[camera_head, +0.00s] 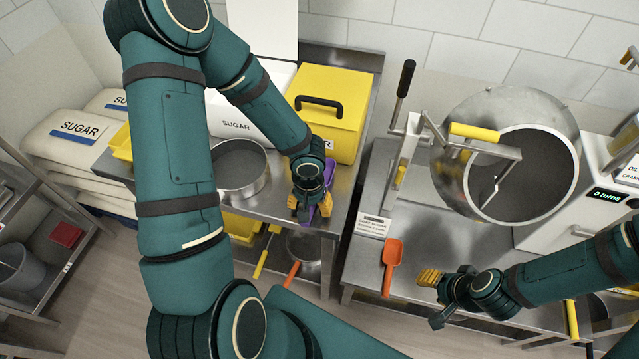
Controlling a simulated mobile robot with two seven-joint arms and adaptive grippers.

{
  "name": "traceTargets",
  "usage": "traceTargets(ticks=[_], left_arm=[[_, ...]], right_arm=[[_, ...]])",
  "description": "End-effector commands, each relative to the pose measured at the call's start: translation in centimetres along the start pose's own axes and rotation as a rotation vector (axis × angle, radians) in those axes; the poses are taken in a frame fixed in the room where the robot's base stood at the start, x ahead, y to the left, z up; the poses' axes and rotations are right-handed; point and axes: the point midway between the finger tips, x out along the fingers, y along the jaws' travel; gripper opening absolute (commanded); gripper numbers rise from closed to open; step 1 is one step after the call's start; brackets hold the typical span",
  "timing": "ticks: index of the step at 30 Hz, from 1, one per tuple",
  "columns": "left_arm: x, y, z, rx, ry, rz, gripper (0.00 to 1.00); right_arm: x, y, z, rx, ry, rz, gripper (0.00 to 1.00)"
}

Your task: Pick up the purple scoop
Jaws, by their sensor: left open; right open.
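The purple scoop (327,204) lies on the left steel table near its front right edge, beside the yellow bin. My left wrist and gripper cover part of it. My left gripper (306,213) is open and right at the scoop, reaching down from above. I cannot tell whether its fingers are around the scoop or only next to it. My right gripper (430,290) is open and empty, by the front edge of the right steel table.
A steel pot (236,170), a white sugar bin (240,112) and a yellow bin (325,112) stand near my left arm. An orange scoop (391,262) lies left of my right gripper. A steel drum machine (507,150) stands behind it. A gap separates the tables.

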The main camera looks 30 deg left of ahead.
Motion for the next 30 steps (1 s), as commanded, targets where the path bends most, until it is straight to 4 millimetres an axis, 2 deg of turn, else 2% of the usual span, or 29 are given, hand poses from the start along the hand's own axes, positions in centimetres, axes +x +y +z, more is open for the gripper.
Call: traceTargets(ticks=[3, 11, 15, 16, 30], left_arm=[[0.96, 0.00, 0.04, 0.000, -0.001, 0.000, 0.59], [0.98, -0.01, 0.00, -0.001, 0.001, 0.000, 0.57], [0.97, -0.01, 0.00, 0.000, 0.001, 0.000, 0.08], [0.97, -0.01, 0.00, 0.000, 0.001, 0.000, 0.00], [0.35, -0.02, -0.04, 0.000, 0.002, -0.001, 0.00]], right_arm=[[0.30, 0.11, 0.05, 0.000, 0.000, 0.001, 0.47], [0.25, 0.09, 0.04, 0.000, 0.000, 0.001, 0.47], [0.25, 0.09, 0.04, 0.000, 0.000, 0.001, 0.47], [0.25, 0.09, 0.04, 0.000, 0.000, 0.001, 0.47], [0.06, 0.02, 0.02, 0.000, 0.000, 0.000, 0.47]])
